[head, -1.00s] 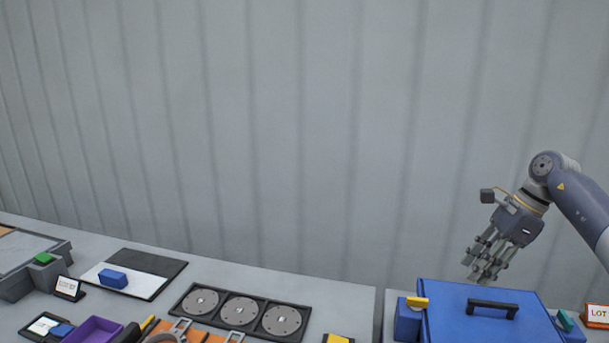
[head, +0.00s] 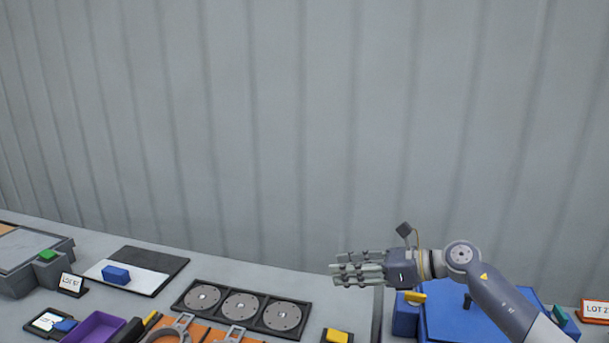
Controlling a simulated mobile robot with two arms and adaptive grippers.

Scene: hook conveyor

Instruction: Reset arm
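My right gripper (head: 345,268) is in the head view, right of centre, with its arm coming in from the lower right. Its fingers point left, above the bench and close to the gap at the left of the blue box (head: 440,327). I see nothing held in it, but the fingers overlap and I cannot tell how far they are spread. My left gripper is not in the view.
A black tray with three grey discs (head: 240,307) lies on the bench. A yellow-topped block (head: 337,336) is at the front.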

